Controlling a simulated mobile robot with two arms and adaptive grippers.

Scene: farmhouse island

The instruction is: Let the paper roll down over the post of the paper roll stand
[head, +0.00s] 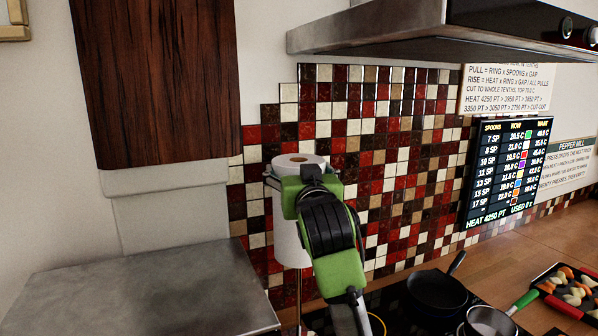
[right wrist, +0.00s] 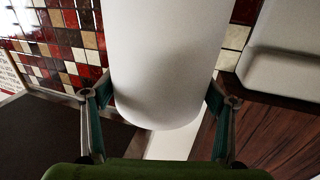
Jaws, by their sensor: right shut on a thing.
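The white paper roll (head: 287,243) is upright in the head view, in front of the tiled wall. My right gripper (head: 300,176) is shut on it near its top end, with a finger on each side. The wrist view shows the roll (right wrist: 165,65) between the two fingers of the gripper (right wrist: 160,100). A thin metal post (head: 298,300) of the paper roll stand shows directly below the roll's lower end. I cannot tell whether the post's tip is inside the roll. The stand's base is hidden or out of frame. My left gripper is not in view.
A black pan (head: 437,291) and a small pot (head: 488,322) stand on the dark hob to the right. A tray of food pieces (head: 543,289) is at the far right. A range hood (head: 400,38) and a dark wooden cabinet (head: 150,80) hang above.

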